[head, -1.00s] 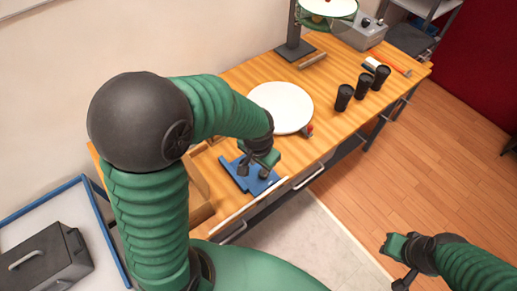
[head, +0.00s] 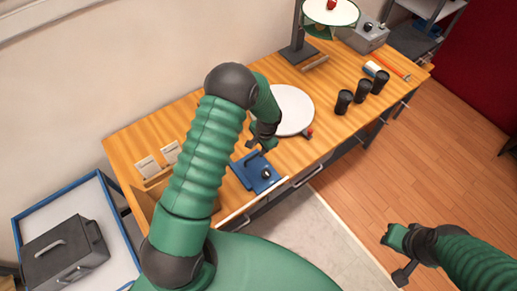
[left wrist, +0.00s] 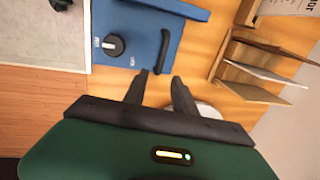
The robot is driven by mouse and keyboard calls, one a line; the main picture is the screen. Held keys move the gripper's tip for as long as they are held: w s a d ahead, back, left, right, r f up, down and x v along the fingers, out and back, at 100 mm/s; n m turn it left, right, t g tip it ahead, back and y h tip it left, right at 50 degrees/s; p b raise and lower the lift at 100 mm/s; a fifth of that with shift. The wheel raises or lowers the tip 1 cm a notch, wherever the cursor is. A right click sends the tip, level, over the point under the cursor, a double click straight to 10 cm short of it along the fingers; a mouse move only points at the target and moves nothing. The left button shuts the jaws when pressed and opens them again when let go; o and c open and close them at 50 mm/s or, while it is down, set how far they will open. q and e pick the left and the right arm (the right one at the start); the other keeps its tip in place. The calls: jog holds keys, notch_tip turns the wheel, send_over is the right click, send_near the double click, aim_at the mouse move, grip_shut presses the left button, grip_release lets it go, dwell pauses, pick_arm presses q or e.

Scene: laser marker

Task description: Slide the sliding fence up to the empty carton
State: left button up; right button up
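A blue plate with a black knob (head: 257,174), which looks like the sliding fence, lies near the table's front edge. In the left wrist view it shows as a blue plate (left wrist: 130,38) with a dial and a black bar handle (left wrist: 163,48). My left gripper (head: 262,140) is just behind and above it. Its fingers (left wrist: 161,78) are apart and empty, short of the handle. A tan open box (head: 143,207), perhaps the empty carton, is mostly hidden behind my left arm. My right gripper (head: 400,256) hangs clear of the table; its fingers are unclear.
A white round plate (head: 294,112) stands behind my left gripper. Black cups (head: 361,91) and a lamp stand (head: 298,48) are farther right. A wooden rack with white cards (head: 158,176) is at the left. A blue-rimmed cart (head: 68,195) stands beside the table.

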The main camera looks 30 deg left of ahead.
aim_at(258, 153)
pick_arm(q)
jog(key=f, duration=0.2)
jog(key=a+f+p, duration=0.1)
jog(key=f, duration=0.2)
jog(key=shift+w+f, duration=0.2)
jog(key=shift+f, duration=0.05)
grip_shut()
dwell(1.1)
